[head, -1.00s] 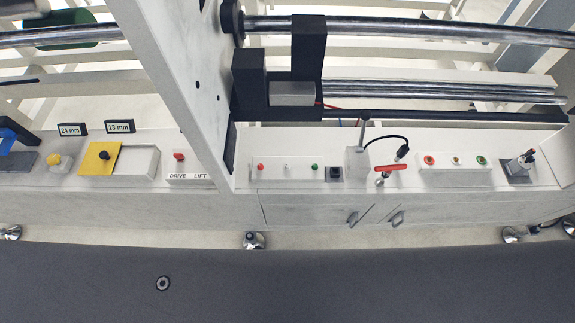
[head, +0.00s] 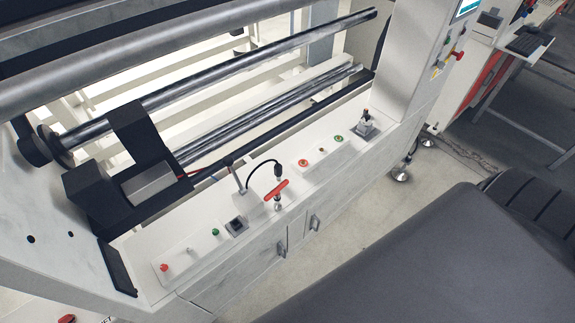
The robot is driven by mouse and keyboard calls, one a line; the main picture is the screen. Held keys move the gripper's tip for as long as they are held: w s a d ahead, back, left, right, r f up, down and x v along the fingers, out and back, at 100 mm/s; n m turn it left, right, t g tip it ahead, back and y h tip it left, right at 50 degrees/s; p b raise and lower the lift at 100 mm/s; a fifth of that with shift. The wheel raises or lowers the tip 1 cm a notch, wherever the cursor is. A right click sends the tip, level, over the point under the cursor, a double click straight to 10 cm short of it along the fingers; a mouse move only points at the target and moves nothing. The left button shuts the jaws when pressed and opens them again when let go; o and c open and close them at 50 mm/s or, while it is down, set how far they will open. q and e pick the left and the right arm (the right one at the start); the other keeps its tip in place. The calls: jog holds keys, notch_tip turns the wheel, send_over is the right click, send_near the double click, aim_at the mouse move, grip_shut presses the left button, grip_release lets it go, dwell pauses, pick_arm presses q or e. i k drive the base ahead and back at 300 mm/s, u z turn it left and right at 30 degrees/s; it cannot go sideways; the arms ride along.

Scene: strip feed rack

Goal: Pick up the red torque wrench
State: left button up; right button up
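I cannot make out a red torque wrench for certain. The red item nearest the middle is a short red handle (head: 276,190) on a metal fitting at the front edge of the machine's white ledge; it looks like a valve lever. A black cable with a dark plug curves just behind it. Neither of my grippers is in view.
Pale floor (head: 345,220) shows in front.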

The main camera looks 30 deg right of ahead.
aim_at(276, 193)
jog(key=z, duration=3)
jog(key=i, duration=2)
jog(key=u, duration=3.25)
jog(key=i, duration=0.5)
jog(key=u, duration=0.05)
